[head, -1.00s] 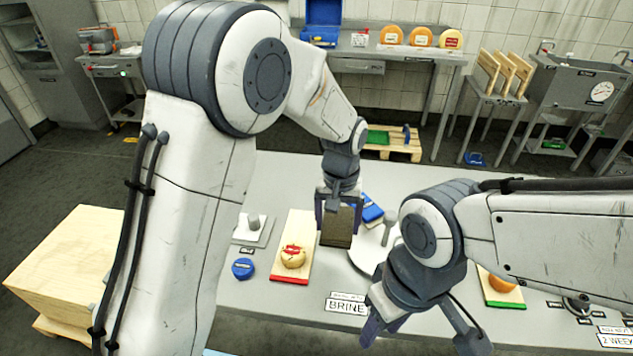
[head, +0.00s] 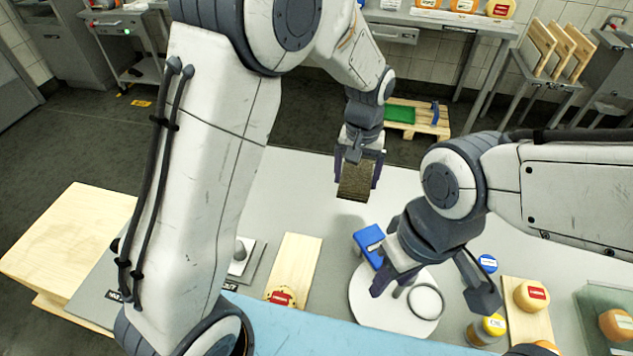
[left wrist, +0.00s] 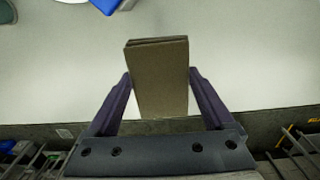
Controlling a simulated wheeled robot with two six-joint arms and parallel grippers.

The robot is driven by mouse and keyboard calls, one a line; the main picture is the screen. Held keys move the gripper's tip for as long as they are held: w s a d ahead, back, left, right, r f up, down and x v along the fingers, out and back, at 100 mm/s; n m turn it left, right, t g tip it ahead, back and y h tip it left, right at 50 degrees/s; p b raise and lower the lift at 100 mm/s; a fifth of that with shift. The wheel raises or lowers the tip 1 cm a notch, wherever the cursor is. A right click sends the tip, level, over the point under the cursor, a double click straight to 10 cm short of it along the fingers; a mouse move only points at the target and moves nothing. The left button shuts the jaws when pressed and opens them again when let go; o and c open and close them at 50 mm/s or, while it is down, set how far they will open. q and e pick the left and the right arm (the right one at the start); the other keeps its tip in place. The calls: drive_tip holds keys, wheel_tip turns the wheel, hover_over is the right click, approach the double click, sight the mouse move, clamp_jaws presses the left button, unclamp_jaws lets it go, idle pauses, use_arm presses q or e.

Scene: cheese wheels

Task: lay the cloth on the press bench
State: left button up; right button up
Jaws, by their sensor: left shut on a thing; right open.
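My left gripper (head: 357,182) is shut on a brown, layered, folded piece that looks like the cloth (head: 355,180). It holds the piece above the far edge of the grey bench (head: 300,210). In the left wrist view the cloth (left wrist: 158,85) sits between both fingers of the gripper (left wrist: 160,82), its layered end showing. My right gripper (head: 432,290) is open and empty above a round white plate (head: 368,303) on the bench. I cannot tell from the frames which bench is the press bench.
A blue block (head: 367,243) stands behind the plate. A wooden board (head: 297,262) carries a red-labelled cheese (head: 280,296); another cheese (head: 531,294) is at right. A pallet with a green mat (head: 400,113) lies on the floor beyond. The bench's back middle is clear.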

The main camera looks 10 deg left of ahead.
use_arm(q)
drive_tip(key=p, duration=0.2)
hover_over(313, 197)
wheel_tip(313, 197, down, 7)
drive_tip(key=shift+r, duration=0.1)
wheel_tip(313, 197, down, 3)
drive_tip(key=shift+f+p, duration=0.15)
drive_tip(key=shift+p, duration=0.3)
drive_tip(key=shift+f, duration=0.3)
drive_tip(key=shift+f, duration=0.15)
drive_tip(key=o, duration=1.1)
drive_tip(key=shift+c, duration=0.2)
